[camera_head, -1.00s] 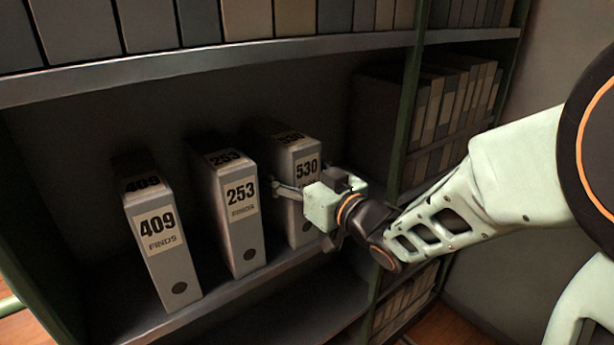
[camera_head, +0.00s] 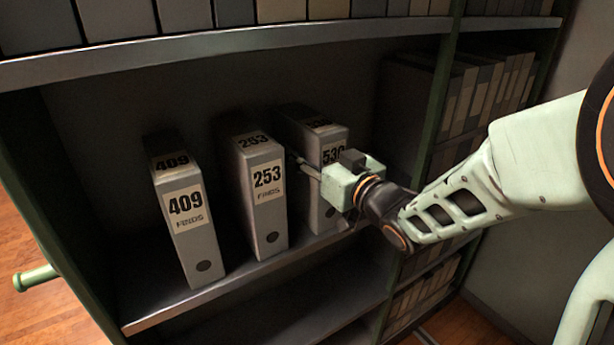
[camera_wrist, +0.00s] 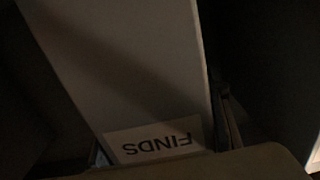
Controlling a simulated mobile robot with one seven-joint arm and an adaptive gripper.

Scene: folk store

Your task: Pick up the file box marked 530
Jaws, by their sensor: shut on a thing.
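The file box marked 530 (camera_head: 322,143) is a grey upright box, rightmost of three on the shelf in the head view. My gripper (camera_head: 322,172) is at its front and covers part of its number label and front face. One finger shows along the box's left side; the other is hidden in this view. In the wrist view the pale box face (camera_wrist: 125,70) fills the middle, with an upside-down FINDS label. Dark finger parts of my gripper (camera_wrist: 165,140) show on both sides of it. My gripper is shut on the box, which appears to stand on the shelf.
File box 253 (camera_head: 268,205) stands just left of box 530, and box 409 (camera_head: 193,235) stands further left. An upper shelf board (camera_head: 230,43) runs above them. A green upright post (camera_head: 436,125) stands to the right, with more files behind it.

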